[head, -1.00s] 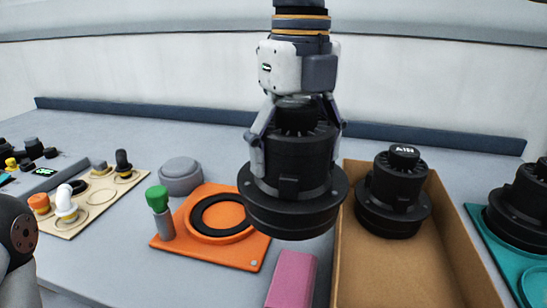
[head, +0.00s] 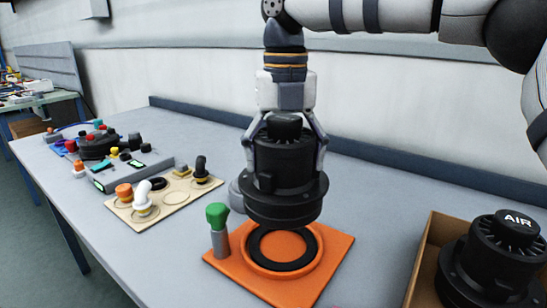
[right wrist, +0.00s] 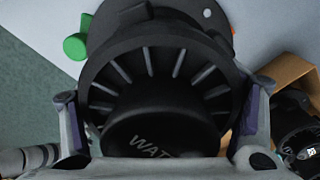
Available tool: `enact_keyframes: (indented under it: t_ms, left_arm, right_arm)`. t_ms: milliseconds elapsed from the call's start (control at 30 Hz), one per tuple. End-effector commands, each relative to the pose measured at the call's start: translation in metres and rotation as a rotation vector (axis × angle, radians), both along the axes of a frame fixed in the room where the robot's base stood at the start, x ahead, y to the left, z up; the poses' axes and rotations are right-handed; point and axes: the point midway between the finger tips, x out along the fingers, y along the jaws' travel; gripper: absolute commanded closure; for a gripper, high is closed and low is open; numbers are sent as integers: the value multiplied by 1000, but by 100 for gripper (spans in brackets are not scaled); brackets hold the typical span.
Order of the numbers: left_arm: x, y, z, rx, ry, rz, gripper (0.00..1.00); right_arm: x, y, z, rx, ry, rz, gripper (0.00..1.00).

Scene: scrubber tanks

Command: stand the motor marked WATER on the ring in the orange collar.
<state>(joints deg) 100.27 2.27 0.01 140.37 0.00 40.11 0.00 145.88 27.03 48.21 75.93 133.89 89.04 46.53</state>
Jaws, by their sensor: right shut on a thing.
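My right gripper (head: 285,140) is shut on a black finned motor (head: 284,182), its fingers on either side of the upper body. The motor is upright and held above the table. In the right wrist view the motor cap (right wrist: 160,140) shows the letters "WAT", the rest cut off. In the head view the motor's wide flange is above the back of the orange collar (head: 323,262) and hides part of it. A black ring (head: 283,264) lies inside the collar; its front part shows. My left gripper is not in view.
A green-capped grey post (head: 218,225) stands at the collar plate's left corner. A motor marked AIR (head: 497,255) stands in a cardboard box (head: 419,262) at right. A beige board (head: 178,200) with knobs and fittings lies left. A grey round part (head: 236,196) is behind the collar.

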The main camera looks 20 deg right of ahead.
Motion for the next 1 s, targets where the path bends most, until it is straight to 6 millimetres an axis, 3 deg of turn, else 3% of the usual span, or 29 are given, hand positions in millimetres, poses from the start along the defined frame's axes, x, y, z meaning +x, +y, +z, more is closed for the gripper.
enact_keyframes:
  t_ms: [167, 567, 1000]
  left_arm:
    - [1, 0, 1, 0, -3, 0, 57]
    - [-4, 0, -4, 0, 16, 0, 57]
    - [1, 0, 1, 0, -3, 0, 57]
  right_arm:
    - [0, -1, -4, 0, -5, -7, 81]
    - [0, -1, -46, 0, -3, -6, 81]
    - [0, -1, -57, 0, -6, -5, 81]
